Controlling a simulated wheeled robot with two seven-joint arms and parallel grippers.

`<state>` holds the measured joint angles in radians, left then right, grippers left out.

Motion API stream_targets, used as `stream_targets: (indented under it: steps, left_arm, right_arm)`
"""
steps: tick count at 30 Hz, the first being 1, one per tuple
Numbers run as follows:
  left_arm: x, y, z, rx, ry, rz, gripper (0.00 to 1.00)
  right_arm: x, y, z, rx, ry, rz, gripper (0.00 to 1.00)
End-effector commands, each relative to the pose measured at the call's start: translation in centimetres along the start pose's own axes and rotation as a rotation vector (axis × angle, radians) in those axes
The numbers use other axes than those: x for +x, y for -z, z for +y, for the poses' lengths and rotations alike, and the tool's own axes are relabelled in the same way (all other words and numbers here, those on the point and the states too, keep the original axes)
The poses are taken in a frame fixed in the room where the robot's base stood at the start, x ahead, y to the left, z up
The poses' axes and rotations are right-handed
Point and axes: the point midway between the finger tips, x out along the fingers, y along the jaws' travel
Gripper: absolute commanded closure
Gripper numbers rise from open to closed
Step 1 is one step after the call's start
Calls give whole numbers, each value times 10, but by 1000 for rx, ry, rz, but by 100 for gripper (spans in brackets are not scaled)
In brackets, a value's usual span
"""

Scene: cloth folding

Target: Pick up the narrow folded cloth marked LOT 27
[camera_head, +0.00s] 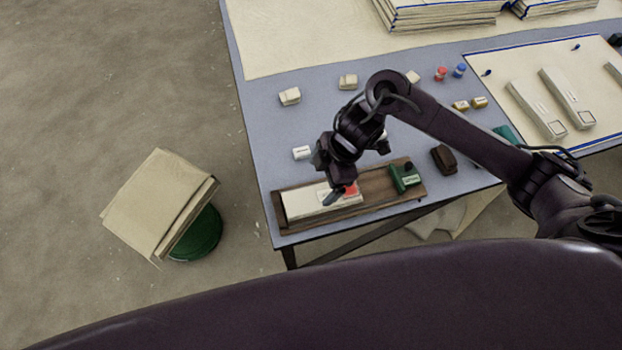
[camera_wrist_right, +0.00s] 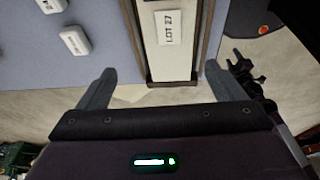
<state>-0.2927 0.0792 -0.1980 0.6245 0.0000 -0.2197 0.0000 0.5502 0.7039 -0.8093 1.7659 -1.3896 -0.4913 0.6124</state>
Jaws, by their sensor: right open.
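The narrow folded cloth (camera_head: 303,203) is a pale strip lying in the left part of a long brown wooden tray (camera_head: 375,198) near the table's front edge. In the right wrist view the cloth (camera_wrist_right: 168,62) carries a white label reading LOT 27 and lies between the tray's dark side walls. My right gripper (camera_head: 342,194) is over the cloth's right part in the head view, hiding some of it. In the wrist view its two fingers (camera_wrist_right: 160,88) are spread wide, with the cloth's end between and beyond them. Nothing is held. My left gripper is not in view.
A green stamp-like object (camera_head: 405,178) sits in the tray's right part, and a dark brown block (camera_head: 444,159) lies right of it. Small pale blocks (camera_head: 290,96) stand behind. Folded cloths (camera_head: 565,98) lie on a blue-edged mat at right. A stool (camera_head: 196,232) holds cloth at left.

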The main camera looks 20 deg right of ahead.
Motion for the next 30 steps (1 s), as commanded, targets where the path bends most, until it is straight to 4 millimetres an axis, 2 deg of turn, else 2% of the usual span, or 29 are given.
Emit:
stream_targets:
  steps: [1, 4, 15, 21, 26, 30]
  left_arm:
    - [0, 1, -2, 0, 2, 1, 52]
    - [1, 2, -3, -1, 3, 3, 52]
    - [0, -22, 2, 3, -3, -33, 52]
    - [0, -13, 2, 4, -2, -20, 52]
    - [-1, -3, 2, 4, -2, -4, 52]
    - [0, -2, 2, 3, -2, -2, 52]
  right_arm:
    - [-4, -11, -1, -1, 23, -25, 11]
    - [-5, -21, -5, 3, 56, -46, 11]
    - [36, -23, -12, 4, 61, -47, 11]
    - [64, -24, -14, 1, 59, -47, 11]
    - [70, -25, -14, 1, 57, -48, 11]
    - [70, -25, -14, 1, 57, -48, 11]
